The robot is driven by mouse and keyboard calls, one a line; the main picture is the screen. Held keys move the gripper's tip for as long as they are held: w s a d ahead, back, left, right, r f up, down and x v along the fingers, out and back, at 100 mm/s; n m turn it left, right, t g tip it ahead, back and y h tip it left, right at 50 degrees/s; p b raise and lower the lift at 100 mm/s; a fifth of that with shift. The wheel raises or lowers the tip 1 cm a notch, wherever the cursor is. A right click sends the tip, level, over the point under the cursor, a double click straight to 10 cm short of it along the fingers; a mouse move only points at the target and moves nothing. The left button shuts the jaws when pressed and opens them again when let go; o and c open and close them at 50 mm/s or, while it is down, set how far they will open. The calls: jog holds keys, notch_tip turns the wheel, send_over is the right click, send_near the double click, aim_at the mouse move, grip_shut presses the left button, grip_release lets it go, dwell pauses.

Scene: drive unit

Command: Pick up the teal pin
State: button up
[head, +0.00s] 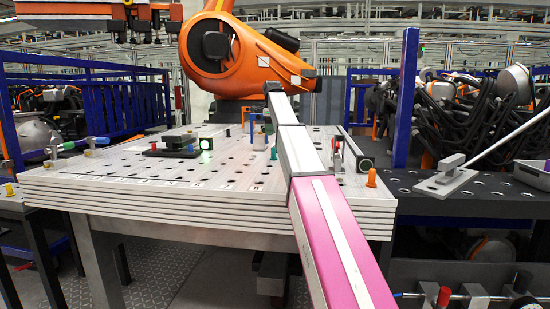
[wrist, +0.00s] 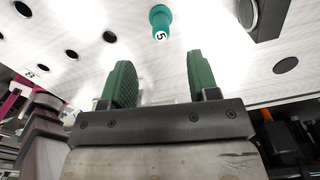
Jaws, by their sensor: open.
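My gripper is not clearly seen there.
In the wrist view a dark block with a round end (wrist: 262,15) stands right of the pin.

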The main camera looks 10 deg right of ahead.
aim_at(274, 158)
jog(key=shift+s+d+f, duration=0.1)
jog(key=shift+d+f, duration=0.05)
jog(key=shift+d, duration=0.1)
notch_tip(274, 158, down, 10)
jog(key=shift+f, duration=0.25)
grip_shut()
jog(key=shift+r, duration=0.1)
